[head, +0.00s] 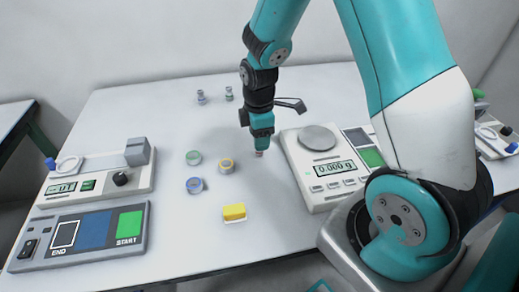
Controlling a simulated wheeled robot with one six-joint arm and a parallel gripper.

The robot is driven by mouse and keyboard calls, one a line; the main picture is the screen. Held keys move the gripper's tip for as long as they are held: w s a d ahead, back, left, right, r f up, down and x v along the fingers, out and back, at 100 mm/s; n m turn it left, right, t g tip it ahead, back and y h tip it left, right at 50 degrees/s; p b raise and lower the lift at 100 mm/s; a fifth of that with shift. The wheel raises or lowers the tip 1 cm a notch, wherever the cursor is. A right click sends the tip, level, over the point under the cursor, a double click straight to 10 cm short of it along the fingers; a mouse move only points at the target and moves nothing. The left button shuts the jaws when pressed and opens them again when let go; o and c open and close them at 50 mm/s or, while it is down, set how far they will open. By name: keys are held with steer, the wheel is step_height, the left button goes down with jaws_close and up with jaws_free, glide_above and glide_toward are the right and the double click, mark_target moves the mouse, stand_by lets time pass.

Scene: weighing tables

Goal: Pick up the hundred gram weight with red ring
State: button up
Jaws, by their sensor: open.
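My gripper (260,150) points down over the middle of the white table, just left of the scale. A small reddish-grey bit shows right at its tips. I cannot tell whether this is the weight with the red ring, as the gripper covers most of that spot. No red-ringed weight shows clearly elsewhere. Three squat round weights stand to the left and front of the gripper: one with a green ring (194,158), one with a yellow ring (226,166) and one with a blue ring (195,185). The gripper is open.
A scale (324,188) reading 0.000 g stands right of the gripper, its pan empty. A yellow block (234,212) lies near the front edge. A START/END panel (82,238) and another device (100,182) fill the left. Two small weights (201,97) (229,94) stand at the back.

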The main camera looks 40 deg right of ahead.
steer(key=shift+f, duration=1.45)
jaws_close()
steer(key=shift+r, duration=0.1)
